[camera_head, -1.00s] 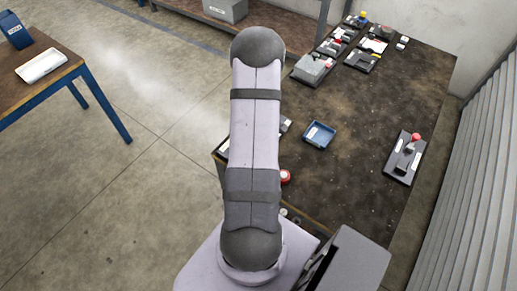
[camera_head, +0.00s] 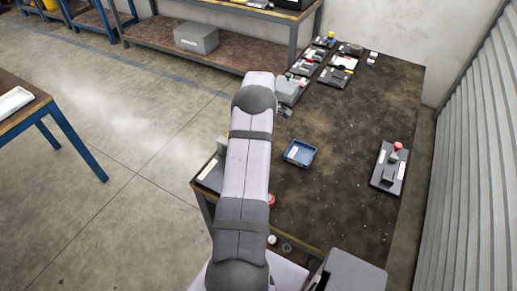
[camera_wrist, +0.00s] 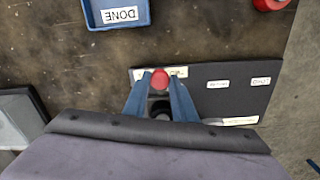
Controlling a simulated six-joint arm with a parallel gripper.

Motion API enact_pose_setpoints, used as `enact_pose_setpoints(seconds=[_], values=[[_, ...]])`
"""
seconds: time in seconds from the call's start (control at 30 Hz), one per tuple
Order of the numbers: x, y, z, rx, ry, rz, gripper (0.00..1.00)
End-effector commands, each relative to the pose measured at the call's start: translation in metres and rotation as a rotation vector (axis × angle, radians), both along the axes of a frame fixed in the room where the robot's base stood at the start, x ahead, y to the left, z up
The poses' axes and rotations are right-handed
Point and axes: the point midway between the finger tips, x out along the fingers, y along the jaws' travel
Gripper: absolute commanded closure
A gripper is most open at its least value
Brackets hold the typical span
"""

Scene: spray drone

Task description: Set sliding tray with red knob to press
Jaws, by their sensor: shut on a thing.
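In the wrist view, the two blue fingers of my gripper (camera_wrist: 160,92) are shut on a round red knob (camera_wrist: 160,79). The knob belongs to a dark board (camera_wrist: 225,98), the sliding-tray fixture, which lies near the table edge. Small white labels on the board are too small to read surely, and one behind the knob is partly hidden. In the head view, part of the dark board (camera_head: 211,173) shows at the table's left edge. My arm hides its knob and my gripper there.
A blue tray (camera_wrist: 117,4) labelled DONE lies beside the board. A red round thing (camera_wrist: 270,3) is near the table edge. Another dark fixture with a red top (camera_head: 388,168) stands at the right. Several devices (camera_head: 322,62) fill the far end.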

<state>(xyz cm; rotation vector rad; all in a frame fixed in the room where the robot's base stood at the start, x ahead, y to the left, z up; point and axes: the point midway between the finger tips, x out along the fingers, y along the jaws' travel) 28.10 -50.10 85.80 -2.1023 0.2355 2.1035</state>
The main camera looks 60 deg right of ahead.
Motion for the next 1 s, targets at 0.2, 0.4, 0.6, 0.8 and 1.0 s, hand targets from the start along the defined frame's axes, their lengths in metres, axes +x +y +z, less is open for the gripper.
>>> enact_pose_setpoints(seconds=[0.2,0.4,0.6,0.8,1.0], values=[[0.0,-0.012,0.0,-0.004,-0.002,-0.001,1.0],[0.0,-0.015,0.001,-0.007,-0.002,-0.001,1.0],[0.0,-0.016,0.002,-0.011,-0.003,-0.001,1.0],[0.0,-0.015,0.002,-0.009,-0.002,-0.001,0.57],[0.0,-0.014,0.001,-0.004,-0.001,0.0,0.57]])
